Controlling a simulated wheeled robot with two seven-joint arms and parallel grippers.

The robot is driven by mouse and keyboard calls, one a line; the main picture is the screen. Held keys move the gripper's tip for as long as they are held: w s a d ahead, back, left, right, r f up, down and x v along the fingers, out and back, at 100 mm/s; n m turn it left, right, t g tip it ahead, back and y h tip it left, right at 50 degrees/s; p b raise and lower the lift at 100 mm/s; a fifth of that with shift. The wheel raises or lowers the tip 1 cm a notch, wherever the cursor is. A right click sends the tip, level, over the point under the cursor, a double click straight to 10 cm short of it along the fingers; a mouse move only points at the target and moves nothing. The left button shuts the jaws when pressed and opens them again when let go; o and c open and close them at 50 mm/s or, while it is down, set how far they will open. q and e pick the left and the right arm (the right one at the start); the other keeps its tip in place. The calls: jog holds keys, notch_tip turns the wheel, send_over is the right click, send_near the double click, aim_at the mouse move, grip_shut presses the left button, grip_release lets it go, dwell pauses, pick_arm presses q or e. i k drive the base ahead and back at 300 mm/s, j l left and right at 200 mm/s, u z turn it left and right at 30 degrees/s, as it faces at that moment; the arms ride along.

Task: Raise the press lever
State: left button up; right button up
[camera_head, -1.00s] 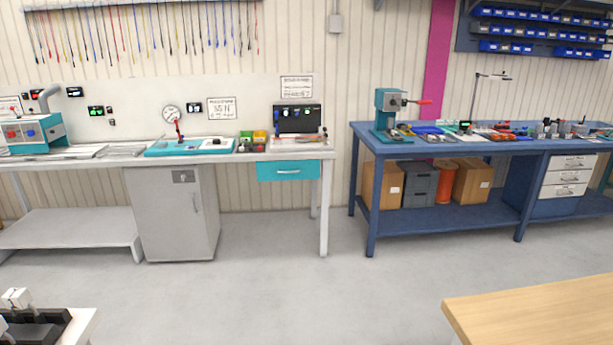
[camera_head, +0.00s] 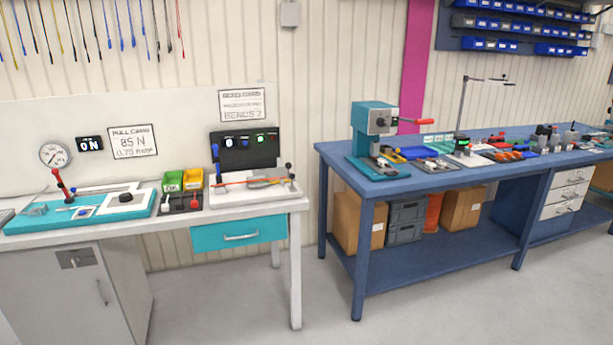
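The teal arbor press (camera_head: 374,132) stands upright on the left end of the blue workbench (camera_head: 345,175). Its press lever (camera_head: 411,121) has a red grip and sticks out to the right from the press head, roughly level. On the white bench at left, another red-handled lever (camera_head: 62,187) stands up from a teal pull-test plate (camera_head: 30,221). Neither of my grippers shows in the head view.
The white bench (camera_head: 270,209) with a teal drawer (camera_head: 238,234) is at left. A gap of grey floor separates it from the blue bench. Boxes (camera_head: 463,209) sit on the blue bench's lower shelf. Floor in front is clear.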

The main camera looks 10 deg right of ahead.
aim_at(418, 121)
jog(key=i+l+z, duration=0.15)
jog(key=i+z, duration=0.55)
jog(key=i+j+z, duration=0.15)
jog(key=i+z, duration=0.2)
jog(key=i, duration=0.15)
jog(key=i+l+u, duration=0.2)
jog(key=i, duration=0.35)
jog(key=i+l+u, duration=0.15)
jog(key=i+l, duration=0.35)
